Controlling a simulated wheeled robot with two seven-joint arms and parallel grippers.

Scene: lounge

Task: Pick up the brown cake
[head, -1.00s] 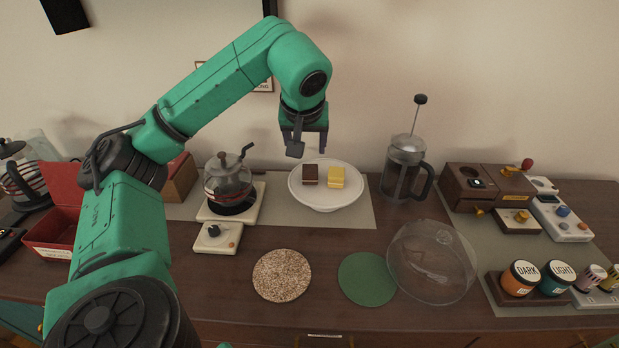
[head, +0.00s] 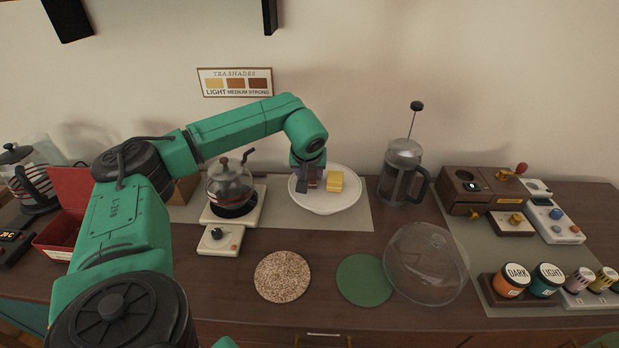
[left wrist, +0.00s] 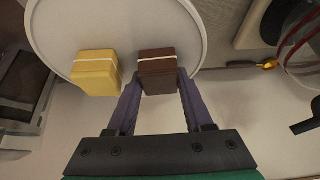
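The brown cake (left wrist: 157,66), a dark block with a white cream line, sits on a white round plate (head: 325,207) beside the yellow cake (head: 335,181). In the left wrist view the yellow cake (left wrist: 95,75) is left of it. My left gripper (head: 311,187) is down at the plate, with the brown cake between its fingers. In the left wrist view its fingertips (left wrist: 159,75) stand on either side of the cake's near part, seemingly open with little gap. In the head view the fingers mostly hide the brown cake. My right gripper is not in view.
A glass kettle (head: 230,184) on a burner stands left of the plate. A French press (head: 401,172) stands to the right. A clear dome (head: 426,264), a green mat (head: 364,280) and a speckled mat (head: 282,276) lie in front.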

